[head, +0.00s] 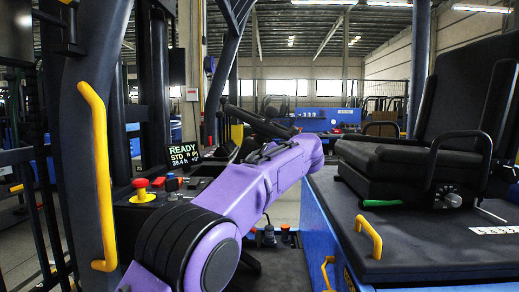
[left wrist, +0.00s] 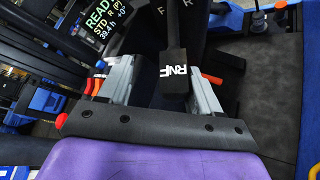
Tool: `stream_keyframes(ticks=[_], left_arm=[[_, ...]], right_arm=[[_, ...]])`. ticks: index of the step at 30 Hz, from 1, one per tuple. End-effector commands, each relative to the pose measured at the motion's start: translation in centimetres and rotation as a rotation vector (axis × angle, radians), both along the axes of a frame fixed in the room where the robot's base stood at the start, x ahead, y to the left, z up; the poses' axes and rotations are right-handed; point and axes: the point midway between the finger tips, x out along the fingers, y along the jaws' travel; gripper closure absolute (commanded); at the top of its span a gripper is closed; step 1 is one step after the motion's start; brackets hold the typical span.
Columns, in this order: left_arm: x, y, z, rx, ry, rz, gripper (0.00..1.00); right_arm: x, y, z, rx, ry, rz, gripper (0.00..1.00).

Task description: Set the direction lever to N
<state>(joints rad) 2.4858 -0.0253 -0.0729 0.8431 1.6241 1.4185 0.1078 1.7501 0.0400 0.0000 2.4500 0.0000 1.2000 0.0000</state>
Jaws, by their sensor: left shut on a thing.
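The display (left wrist: 102,20) shows READY, STD, R (P) in the left wrist view. It also shows in the head view (head: 184,154). My purple left arm crosses the middle of the head view. I cannot make out its fingers or the lever there. My right gripper is not in view.
A red knob on a yellow base (head: 141,190) stands left of my arm. A black seat (head: 420,170) with an armrest is at the right, above a dark deck with a yellow handle (head: 368,236). A yellow grab bar (head: 98,170) runs up the left post.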

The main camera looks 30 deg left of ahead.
Motion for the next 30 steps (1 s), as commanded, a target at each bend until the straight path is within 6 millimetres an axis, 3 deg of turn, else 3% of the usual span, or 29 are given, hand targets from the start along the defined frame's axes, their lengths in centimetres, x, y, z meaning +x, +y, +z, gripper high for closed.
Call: stream_keyframes(ticks=[1, 9, 12, 19, 30], left_arm=[[0.0, 0.0, 2.7, 0.013, -0.022, -0.005, 0.45], [-4.3, -2.7, 8.7, 0.015, -0.025, -0.007, 0.45], [-6.6, -4.1, 9.4, 0.016, -0.022, -0.007, 0.45], [-10.7, -6.6, 11.6, 0.014, -0.018, -0.005, 0.45], [-11.9, -7.5, 12.3, 0.013, -0.014, -0.005, 0.45]], right_arm=[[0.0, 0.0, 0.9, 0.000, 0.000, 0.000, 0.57], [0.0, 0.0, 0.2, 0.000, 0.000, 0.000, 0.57], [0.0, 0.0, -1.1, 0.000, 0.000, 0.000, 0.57], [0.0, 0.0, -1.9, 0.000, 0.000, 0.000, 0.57], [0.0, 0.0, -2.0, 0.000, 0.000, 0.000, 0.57]])
